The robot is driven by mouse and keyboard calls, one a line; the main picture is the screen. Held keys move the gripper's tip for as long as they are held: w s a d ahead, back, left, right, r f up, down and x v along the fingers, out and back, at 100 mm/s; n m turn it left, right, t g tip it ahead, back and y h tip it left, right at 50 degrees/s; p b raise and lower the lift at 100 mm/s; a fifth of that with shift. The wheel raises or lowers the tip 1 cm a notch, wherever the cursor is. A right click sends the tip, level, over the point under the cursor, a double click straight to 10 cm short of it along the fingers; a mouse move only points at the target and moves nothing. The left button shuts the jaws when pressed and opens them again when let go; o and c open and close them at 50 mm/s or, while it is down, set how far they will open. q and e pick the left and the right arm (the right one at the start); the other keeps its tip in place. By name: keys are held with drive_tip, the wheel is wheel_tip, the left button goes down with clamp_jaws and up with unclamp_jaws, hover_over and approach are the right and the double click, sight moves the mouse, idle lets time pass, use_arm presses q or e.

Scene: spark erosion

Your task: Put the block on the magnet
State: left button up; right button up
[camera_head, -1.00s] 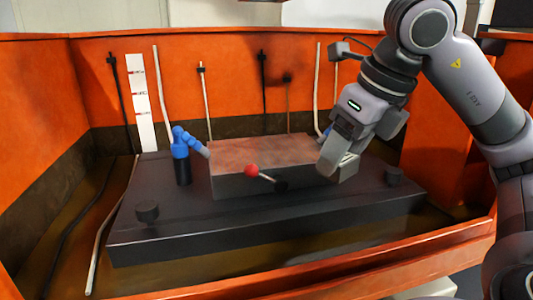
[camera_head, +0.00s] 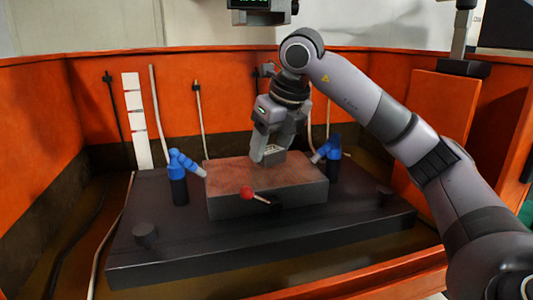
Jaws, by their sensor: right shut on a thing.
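The magnet (camera_head: 233,208) is a grey rectangular body with a reddish, mottled top and a red-knobbed lever on its front. It sits on the dark bed plate inside the orange tank. My right gripper (camera_head: 268,158) points down over the right-back part of the magnet's top. It is shut on the block (camera_head: 274,157), a small grey metal piece mostly covered by the fingers. I cannot tell whether the block touches the magnet's top or hangs just above it. My left gripper is not in view.
Blue jointed nozzles flank the magnet at left (camera_head: 178,176) and right (camera_head: 328,152). A machine head (camera_head: 262,12) hangs above.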

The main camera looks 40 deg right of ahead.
sight(270, 149)
drive_tip(key=shift+w+r, duration=0.1)
drive_tip(key=shift+w, duration=0.4)
drive_tip(key=shift+w+f, duration=0.15)
drive_tip(key=shift+f, duration=0.75)
drive_tip(key=shift+w+f, duration=0.1)
drive_tip(key=shift+f, duration=0.8)
drive_tip(key=shift+d+f, duration=0.1)
drive_tip(key=shift+f, duration=0.05)
drive_tip(key=o, duration=1.5)
drive_tip(key=shift+c, duration=0.2)
drive_tip(key=v, duration=0.7)
drive_tip(key=shift+s+r, duration=0.2)
drive_tip(key=shift+r, duration=0.15)
drive_tip(key=shift+s+f, duration=0.1)
